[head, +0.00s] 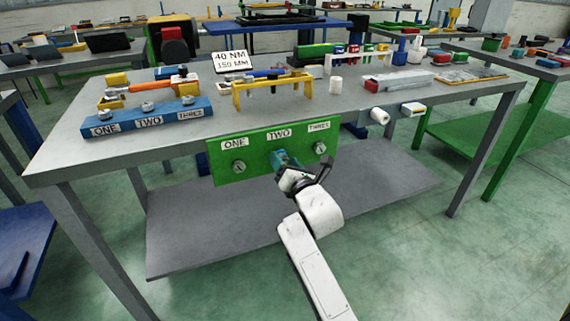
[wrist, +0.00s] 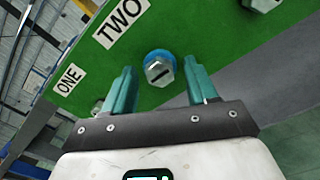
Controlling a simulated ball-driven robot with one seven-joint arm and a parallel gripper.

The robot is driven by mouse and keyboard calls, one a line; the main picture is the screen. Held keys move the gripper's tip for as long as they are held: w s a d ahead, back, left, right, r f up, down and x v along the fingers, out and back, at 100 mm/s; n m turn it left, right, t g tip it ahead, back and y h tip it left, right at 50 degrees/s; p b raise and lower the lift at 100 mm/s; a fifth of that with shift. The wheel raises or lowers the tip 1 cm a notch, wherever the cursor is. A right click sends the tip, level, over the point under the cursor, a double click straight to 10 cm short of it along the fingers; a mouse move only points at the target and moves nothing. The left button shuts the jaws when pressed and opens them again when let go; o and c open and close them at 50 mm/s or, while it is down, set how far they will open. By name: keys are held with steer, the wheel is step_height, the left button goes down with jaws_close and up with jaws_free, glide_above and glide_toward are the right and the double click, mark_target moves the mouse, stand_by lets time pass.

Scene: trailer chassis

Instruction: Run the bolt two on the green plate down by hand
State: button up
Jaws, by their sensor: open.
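The green plate (head: 262,141) hangs upright on the table's front edge, with white labels ONE, TWO and THREE. Bolt two (wrist: 158,70) has a silver hex head with a dark slot and a blue ring behind it. It sits near the TWO label in the wrist view; my gripper hides it in the head view. My gripper (head: 284,160) is at the plate, its teal fingers (wrist: 158,84) open and empty. In the wrist view the bolt head appears between and just beyond the fingertips. I cannot tell whether they touch it, or whether a gap remains under the head.
Bolt one (head: 238,167) and bolt three (head: 319,148) flank my gripper on the plate. Above, the grey table (head: 75,155) holds a blue labelled block (head: 150,122), a yellow rack (head: 272,83) and a 40 NM sign (head: 231,60). A grey lower shelf (head: 200,235) lies below.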

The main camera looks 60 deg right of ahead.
steer(key=shift+w+d, duration=0.15)
steer(key=c, duration=1.1)
steer(key=shift+o, duration=0.2)
